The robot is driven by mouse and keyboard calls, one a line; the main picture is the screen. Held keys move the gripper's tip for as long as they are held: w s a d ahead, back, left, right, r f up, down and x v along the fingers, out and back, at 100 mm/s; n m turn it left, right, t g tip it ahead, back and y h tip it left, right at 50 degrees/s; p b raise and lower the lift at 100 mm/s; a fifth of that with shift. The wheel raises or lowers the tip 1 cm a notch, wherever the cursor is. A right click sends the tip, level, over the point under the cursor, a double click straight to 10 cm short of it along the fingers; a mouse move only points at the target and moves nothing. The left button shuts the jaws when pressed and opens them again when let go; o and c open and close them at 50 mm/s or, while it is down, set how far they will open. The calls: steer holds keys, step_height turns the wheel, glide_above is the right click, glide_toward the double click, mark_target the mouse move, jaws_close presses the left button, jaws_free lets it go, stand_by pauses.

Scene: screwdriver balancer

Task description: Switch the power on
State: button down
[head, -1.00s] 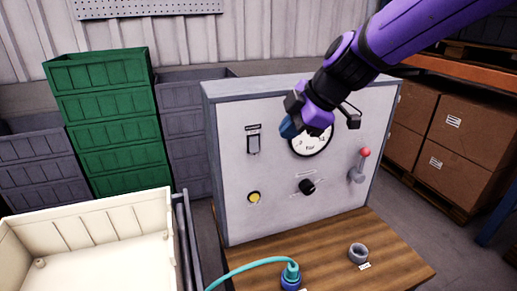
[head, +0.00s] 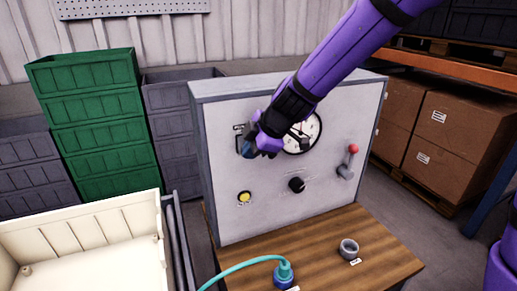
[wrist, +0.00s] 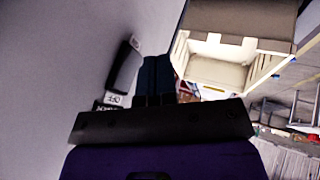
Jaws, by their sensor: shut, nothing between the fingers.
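The grey control panel (head: 215,180) stands upright on a wooden bench. Its upper-left rocker switch is largely hidden behind my gripper (head: 247,147) in the head view; a small label (head: 239,128) shows just above it. In the wrist view the dark edge of the switch (wrist: 124,62) stands out from the panel face, beside my shut, dark blue fingers (wrist: 155,75). My fingers hold nothing and are close to the switch. I cannot tell whether they touch it, nor which way it is set.
The panel also carries a round gauge (head: 303,133), a yellow button (head: 244,197), a black knob (head: 297,184) and a red-tipped lever (head: 348,160). A teal cable plug (head: 284,275) and a grey socket ring (head: 349,249) are on the bench (head: 320,235). A cream crate (head: 85,240) stands left.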

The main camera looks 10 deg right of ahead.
steer(key=shift+w+a+f, duration=0.1)
steer(key=shift+w+a, duration=0.1)
steer(key=shift+w, duration=0.55)
steer(key=shift+w, duration=0.1)
steer(key=shift+w+a+f, duration=0.1)
